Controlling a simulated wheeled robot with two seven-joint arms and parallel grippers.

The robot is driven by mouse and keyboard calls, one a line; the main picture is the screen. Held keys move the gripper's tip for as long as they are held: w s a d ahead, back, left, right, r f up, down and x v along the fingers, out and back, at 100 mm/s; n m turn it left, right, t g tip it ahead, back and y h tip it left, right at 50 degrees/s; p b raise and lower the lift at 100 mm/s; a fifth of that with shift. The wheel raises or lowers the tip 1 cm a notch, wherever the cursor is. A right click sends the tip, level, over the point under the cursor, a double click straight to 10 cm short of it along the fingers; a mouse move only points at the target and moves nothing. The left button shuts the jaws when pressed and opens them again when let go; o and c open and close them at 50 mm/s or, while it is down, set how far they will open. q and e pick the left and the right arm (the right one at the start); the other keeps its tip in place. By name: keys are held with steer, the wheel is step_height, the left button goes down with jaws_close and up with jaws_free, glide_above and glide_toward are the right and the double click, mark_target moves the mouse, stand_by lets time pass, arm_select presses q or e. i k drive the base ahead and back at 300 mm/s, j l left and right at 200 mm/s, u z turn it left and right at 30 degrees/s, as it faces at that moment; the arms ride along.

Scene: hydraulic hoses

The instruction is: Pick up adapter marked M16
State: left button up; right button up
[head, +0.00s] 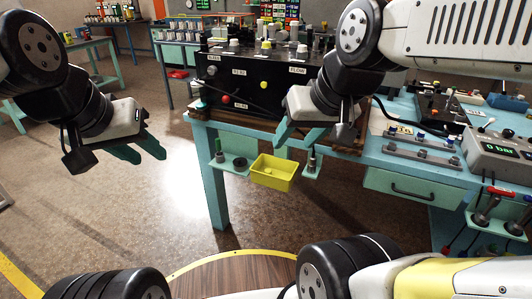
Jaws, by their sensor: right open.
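A label that seems to read "16" (404,129) is on a small rack (420,157) on the right part of the teal bench. Several small fittings with blue tops (421,136) stand along this rack; I cannot read a full M16 mark on any of them. My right gripper (296,146) is open and empty, in front of the black valve panel and left of the rack. My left gripper (142,156) hangs over the floor at the left, its fingers apart with nothing between them.
The black panel (228,88) with labelled fittings stands on the bench. A yellow bin (273,172) hangs at the bench's front edge, between small holders. A gauge box reading "0 bar" (497,146) sits at the right. The floor (180,205) below my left gripper is clear.

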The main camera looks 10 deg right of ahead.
mark_target(450, 142)
steer(key=i+l+z, duration=0.1)
steer(key=l, duration=0.35)
steer(key=i+l+z, duration=0.1)
steer(key=l, duration=0.35)
steer(key=i+l+z, duration=0.1)
steer(key=l, duration=0.35)
steer(key=i+l+z, duration=0.1)
steer(key=l, duration=0.3)
steer(key=i+l+z, duration=0.15)
steer(key=l, duration=0.25)
steer(key=i+l+z, duration=0.1)
steer(key=i+l, duration=0.2)
steer(key=l, duration=0.1)
